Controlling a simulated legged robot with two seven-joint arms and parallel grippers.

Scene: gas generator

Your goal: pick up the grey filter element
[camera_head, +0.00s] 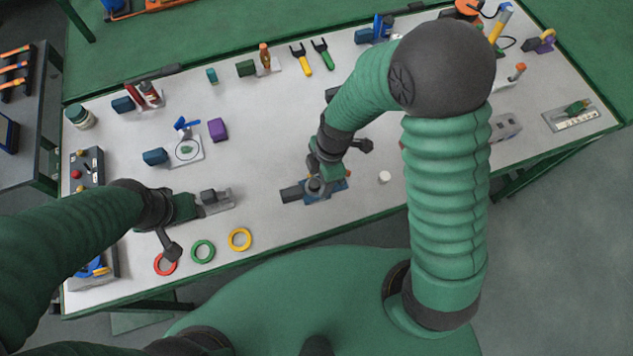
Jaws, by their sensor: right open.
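My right gripper (316,184) points down at a small blue-based assembly (338,187) in the middle of the front part of the table. A small grey round part shows at its fingertips and may be the grey filter element, but the gripper partly hides it. The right gripper is open; whether it touches the part is not clear. A small pale cylinder (384,177) stands apart to the right. My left gripper (194,205) is low at the left, beside a grey block on a plate (222,203); its jaws are too small to judge.
Red, green (203,251) and yellow (239,239) rings lie along the table's front edge. A purple block (217,129) and a blue valve on a plate (186,150) stand behind the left gripper. My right arm hides part of the table's right side.

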